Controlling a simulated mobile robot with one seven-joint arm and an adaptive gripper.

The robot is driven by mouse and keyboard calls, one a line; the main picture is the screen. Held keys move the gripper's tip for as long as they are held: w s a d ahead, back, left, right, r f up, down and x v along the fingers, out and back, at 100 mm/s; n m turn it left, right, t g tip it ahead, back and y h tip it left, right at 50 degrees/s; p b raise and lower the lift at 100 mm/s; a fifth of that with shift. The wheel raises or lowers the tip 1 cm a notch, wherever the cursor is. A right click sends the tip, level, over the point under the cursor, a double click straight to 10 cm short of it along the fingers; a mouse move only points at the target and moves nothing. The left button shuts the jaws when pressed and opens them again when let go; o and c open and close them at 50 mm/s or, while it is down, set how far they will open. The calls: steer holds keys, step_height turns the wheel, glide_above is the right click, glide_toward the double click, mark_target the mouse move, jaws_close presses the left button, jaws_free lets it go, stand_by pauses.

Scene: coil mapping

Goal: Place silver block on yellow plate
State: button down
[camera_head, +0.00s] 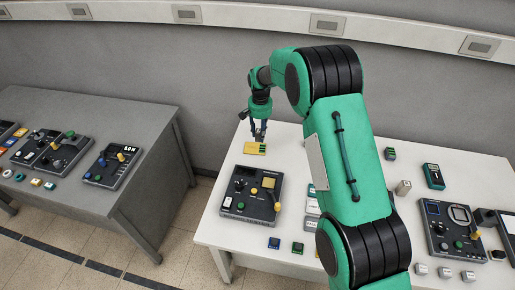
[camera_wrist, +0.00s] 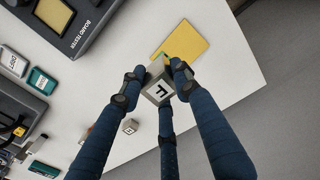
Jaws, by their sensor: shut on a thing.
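My gripper (camera_wrist: 157,82) is shut on a silver block (camera_wrist: 157,93) marked with a dark letter, held between its blue fingers. The yellow plate (camera_wrist: 203,45) lies flat near the table corner, just beyond the fingertips in the wrist view. In the head view my gripper (camera_head: 259,135) points down over the yellow plate (camera_head: 251,149) at the back left of the white table. I cannot make out the held block there, nor whether it touches the plate. A small green piece (camera_head: 264,149) shows at the plate's right side, partly hidden by the fingers in the wrist view.
A dark control panel (camera_head: 251,194) stands in front of the plate. Another silver block (camera_wrist: 130,126) stands on the white table (camera_wrist: 110,161), apart from the gripper. More silver blocks (camera_head: 444,272) and a second panel (camera_head: 452,226) are at the right. The table edge is close to the plate.

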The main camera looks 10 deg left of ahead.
steer(key=shift+f+b, duration=0.3)
steer(key=shift+f, duration=2.45)
steer(key=shift+f, duration=1.85)
steer(key=shift+f+b, duration=0.2)
steer(key=shift+b, duration=0.15)
steer(key=c, duration=1.3)
jaws_free()
steer(key=shift+r, duration=0.15)
step_height(320, 180, up, 12)
steer(key=shift+p, duration=0.9)
